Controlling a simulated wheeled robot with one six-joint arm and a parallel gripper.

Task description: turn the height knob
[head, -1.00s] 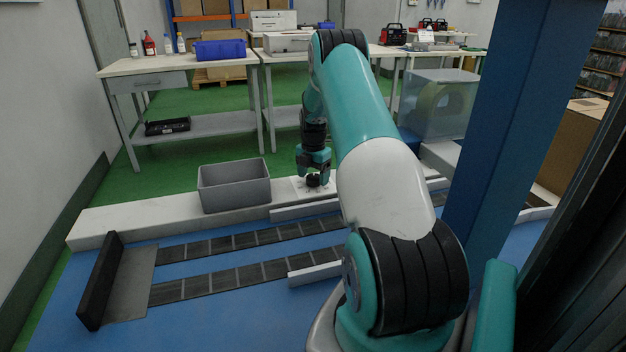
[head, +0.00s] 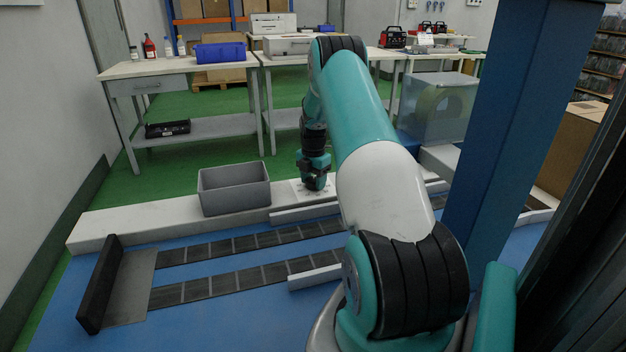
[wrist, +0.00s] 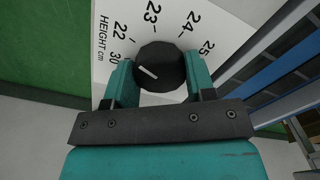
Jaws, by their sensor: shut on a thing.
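The height knob (wrist: 160,68) is black and faceted, with a white pointer line. It sits on a white dial plate (wrist: 175,30) printed HEIGHT cm, with 22, 23, 24, 25 and 30 around it. The pointer line slants, its upper-left end towards the 22 and 30 labels. My gripper (wrist: 160,77) has one teal finger on each side of the knob and is shut on it. In the head view my gripper (head: 315,184) is down at the white plate (head: 299,188) on the pale beam, and it hides the knob.
A grey open bin (head: 235,190) stands on the pale beam (head: 130,220) left of my gripper. Dark slatted tracks (head: 220,285) and pale rails cross the blue surface. A blue post (head: 510,130) rises at right. A clear box (head: 437,105) stands behind. Workbenches (head: 185,67) stand farther back.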

